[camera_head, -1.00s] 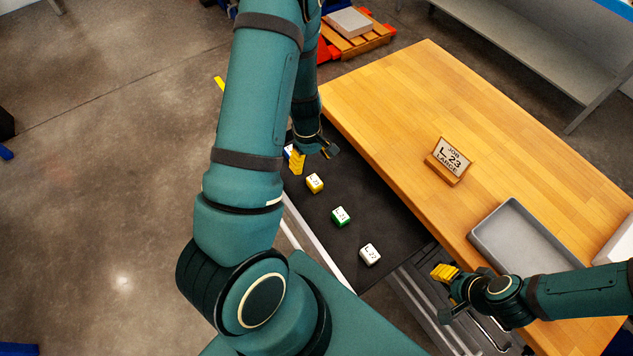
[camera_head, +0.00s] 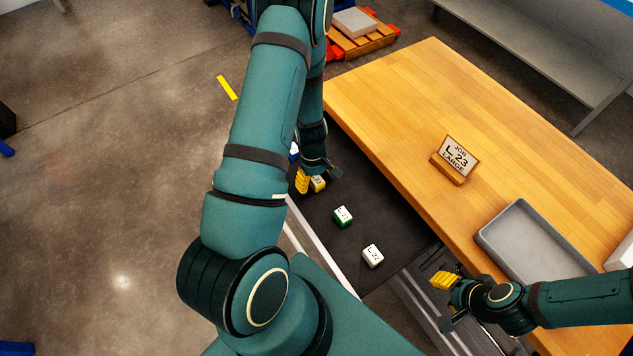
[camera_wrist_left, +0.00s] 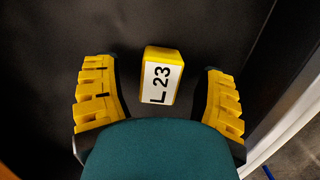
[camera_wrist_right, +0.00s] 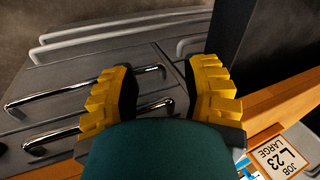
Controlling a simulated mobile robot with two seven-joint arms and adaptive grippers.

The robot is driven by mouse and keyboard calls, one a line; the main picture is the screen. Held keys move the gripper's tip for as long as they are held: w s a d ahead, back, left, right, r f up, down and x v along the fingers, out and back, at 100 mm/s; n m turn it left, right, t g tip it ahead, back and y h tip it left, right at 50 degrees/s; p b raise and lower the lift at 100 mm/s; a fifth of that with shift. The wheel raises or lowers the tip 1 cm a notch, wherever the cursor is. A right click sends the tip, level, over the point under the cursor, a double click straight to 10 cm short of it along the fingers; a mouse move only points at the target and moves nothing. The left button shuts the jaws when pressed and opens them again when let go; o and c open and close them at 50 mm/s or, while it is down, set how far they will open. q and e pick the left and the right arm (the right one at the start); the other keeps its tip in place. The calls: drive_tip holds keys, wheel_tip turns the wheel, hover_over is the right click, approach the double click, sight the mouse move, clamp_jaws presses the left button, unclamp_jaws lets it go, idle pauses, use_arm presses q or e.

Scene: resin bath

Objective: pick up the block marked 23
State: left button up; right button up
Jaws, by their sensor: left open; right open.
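The yellow block marked L 23 (camera_wrist_left: 161,78) lies on the black drawer floor, label up, between the open fingers of my left gripper (camera_wrist_left: 160,100) in the left wrist view. A gap shows on both sides of it. In the head view the yellow block (camera_head: 318,184) is partly hidden by my left gripper (camera_head: 318,177). My right gripper (camera_head: 450,302) is open and empty beside the bench's drawer fronts; it also shows in the right wrist view (camera_wrist_right: 165,85).
Another block (camera_head: 293,150) is mostly hidden behind my left arm. The job sign reading L 23 LARGE (camera_head: 456,159) and a grey tray (camera_head: 535,243) are on the wooden bench (camera_head: 400,110).

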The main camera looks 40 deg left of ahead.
use_arm(q)
drive_tip(key=shift+c, duration=0.2)
clamp_jaws()
